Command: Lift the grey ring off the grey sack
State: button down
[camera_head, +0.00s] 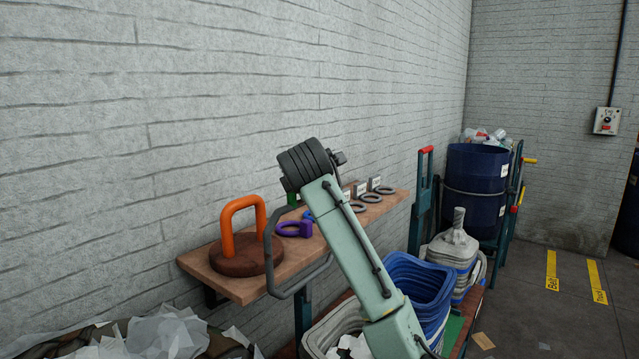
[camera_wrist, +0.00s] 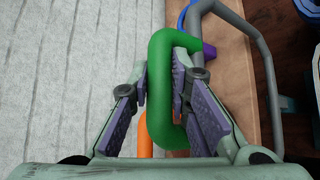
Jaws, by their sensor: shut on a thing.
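My gripper (camera_wrist: 161,82) is shut on a thick green loop (camera_wrist: 160,95) in the wrist view, one finger on each side of it. A bit of green (camera_head: 292,200) shows on the shelf beside my arm in the head view; my arm hides the fingers there. Grey rings (camera_head: 370,198) lie on the shelf to the right of my arm. A grey, sack-like thing with a narrow neck (camera_head: 456,248) stands low at the right, behind the blue bins. I cannot make out a grey ring on it. My gripper is well apart from it.
The wooden shelf (camera_head: 235,288) runs along the wall. It holds an orange handle (camera_head: 228,235) on a brown disc and a purple ring (camera_head: 306,229). A bent grey tube (camera_wrist: 262,65) passes right of my gripper. Blue bins (camera_head: 418,283) and a drum (camera_head: 475,185) stand right.

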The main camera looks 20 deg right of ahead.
jog(key=shift+w+a+f, duration=0.25)
jog(key=shift+w+a, duration=0.1)
jog(key=shift+w, duration=0.05)
jog(key=c, duration=1.5)
grip_release()
jog(key=shift+r+v, duration=0.15)
jog(key=shift+v, duration=2.9)
jog(key=shift+r+v, duration=0.1)
jog(key=shift+v, duration=2.95)
jog(key=shift+w, duration=0.15)
